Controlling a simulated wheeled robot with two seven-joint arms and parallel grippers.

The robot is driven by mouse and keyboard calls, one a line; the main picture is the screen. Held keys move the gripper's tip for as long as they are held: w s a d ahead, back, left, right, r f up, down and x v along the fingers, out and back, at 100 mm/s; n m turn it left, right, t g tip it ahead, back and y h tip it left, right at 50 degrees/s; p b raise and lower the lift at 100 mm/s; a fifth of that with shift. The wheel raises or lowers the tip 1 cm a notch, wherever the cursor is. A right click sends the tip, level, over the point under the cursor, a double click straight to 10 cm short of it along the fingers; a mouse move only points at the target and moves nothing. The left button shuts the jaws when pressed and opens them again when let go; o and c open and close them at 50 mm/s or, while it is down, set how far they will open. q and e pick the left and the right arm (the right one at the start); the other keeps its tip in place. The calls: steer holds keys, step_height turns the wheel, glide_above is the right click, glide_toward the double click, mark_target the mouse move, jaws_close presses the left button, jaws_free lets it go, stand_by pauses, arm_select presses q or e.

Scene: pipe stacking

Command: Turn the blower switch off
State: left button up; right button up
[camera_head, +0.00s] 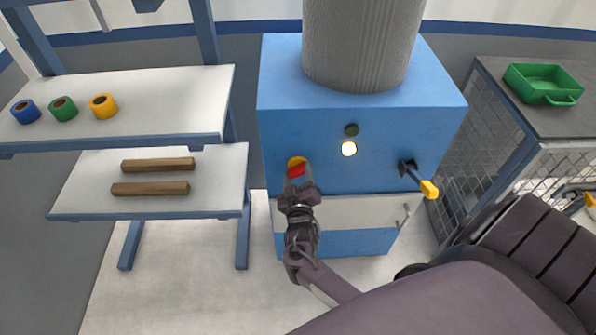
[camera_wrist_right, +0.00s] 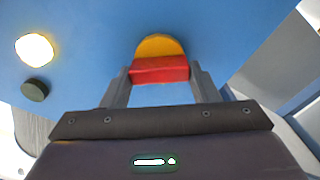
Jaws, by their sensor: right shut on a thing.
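The blower is a blue box (camera_head: 390,118) with a ribbed grey cylinder (camera_head: 362,42) on top. On its front face is a rotary switch with a yellow disc (camera_head: 296,162) and a red handle (camera_head: 296,171). My right gripper (camera_head: 297,180) reaches up to the switch. In the right wrist view my right gripper (camera_wrist_right: 160,78) has one finger on each side of the red handle (camera_wrist_right: 160,69), shut on it, with the yellow disc (camera_wrist_right: 160,47) behind. A round lamp (camera_head: 349,149) glows pale yellow, below a dark round one (camera_head: 351,130). My left gripper is not in view.
A lever with a yellow grip (camera_head: 429,189) sticks out from the box to the right of the switch. Shelves at the left hold tape rolls (camera_head: 63,109) and wooden bars (camera_head: 150,188). A green tray (camera_head: 543,85) sits on a grey-topped cage (camera_head: 510,125) at the right.

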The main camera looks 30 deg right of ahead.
steer(key=n+p, duration=0.2)
steer(key=n, duration=0.3)
steer(key=shift+n, duration=0.3)
steer(key=n, duration=0.1)
steer(key=n+p, duration=0.1)
steer(key=n, duration=0.1)
steer(key=n+p, duration=0.1)
steer(key=n, duration=0.1)
steer(key=shift+a+f, duration=0.1)
steer(key=shift+f, duration=0.15)
steer(key=shift+n, duration=0.4)
steer(key=o, duration=1)
steer(key=v, duration=0.7)
steer(key=shift+s+a, duration=0.2)
steer(key=shift+s, duration=0.15)
